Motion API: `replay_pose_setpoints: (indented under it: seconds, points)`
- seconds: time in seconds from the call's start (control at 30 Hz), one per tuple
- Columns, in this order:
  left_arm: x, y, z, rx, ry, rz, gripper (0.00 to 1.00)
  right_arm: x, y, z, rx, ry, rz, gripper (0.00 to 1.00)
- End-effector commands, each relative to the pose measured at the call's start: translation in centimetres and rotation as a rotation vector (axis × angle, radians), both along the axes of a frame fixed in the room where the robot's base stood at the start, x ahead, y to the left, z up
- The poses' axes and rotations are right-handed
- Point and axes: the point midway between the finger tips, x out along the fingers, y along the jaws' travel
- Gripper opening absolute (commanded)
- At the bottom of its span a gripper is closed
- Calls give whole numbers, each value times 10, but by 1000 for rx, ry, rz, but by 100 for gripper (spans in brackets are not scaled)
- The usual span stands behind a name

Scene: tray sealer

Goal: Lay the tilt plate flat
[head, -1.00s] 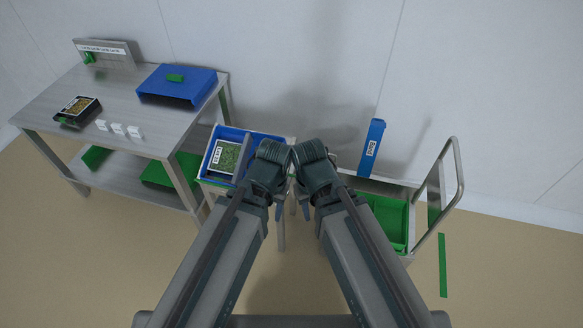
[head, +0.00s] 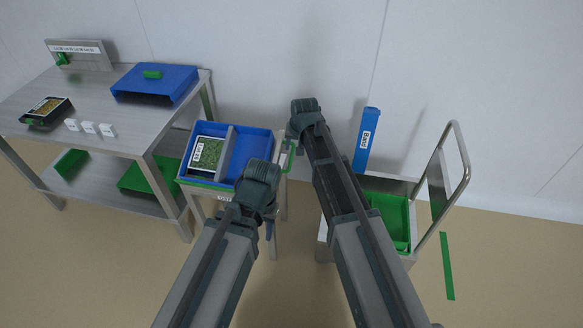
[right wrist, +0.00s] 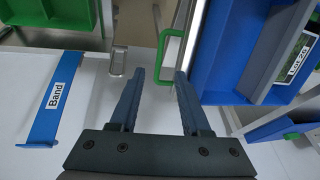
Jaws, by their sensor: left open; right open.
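A blue two-compartment bin (head: 258,152) sits on a small stand and looks tilted. Its left compartment holds a labelled tray of green food (head: 207,152). What seems to be the tilt plate shows only as a thin edge (head: 207,186) under the bin; the bin hides the rest. A green loop handle (head: 289,158) is at the stand's right side. My right gripper (right wrist: 158,76) is open and empty, with the handle (right wrist: 171,48) just beyond its fingertips, apart from them. My left gripper (head: 268,226) is open at the bin's front right corner, holding nothing visible.
A steel table (head: 105,105) with a blue cover (head: 155,80) stands at the left. A cart with a green bin (head: 392,222) and tall rail (head: 462,160) is at the right. A blue "Band" board (head: 366,142) stands behind it, near the wall.

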Motion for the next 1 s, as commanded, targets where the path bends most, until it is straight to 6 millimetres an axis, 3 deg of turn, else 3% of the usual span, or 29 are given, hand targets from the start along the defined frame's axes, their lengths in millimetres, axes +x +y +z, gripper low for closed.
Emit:
replay_pose_setpoints:
  seconds: [0.03, 0.13, 0.57, 1.0]
  points:
    - [0, 0, -12, 0, 0, 0, 50, 19, -3, -10, 13, -17, -23, 47]
    - [0, 0, -16, 0, 0, 0, 50, 32, -6, -12, 30, -39, -49, 47]
    - [0, 0, -25, 0, 0, 0, 50, 38, -5, -21, 35, -45, -56, 47]
    - [0, 0, -82, 0, 0, 0, 50, 62, 0, -78, 35, -44, -55, 47]
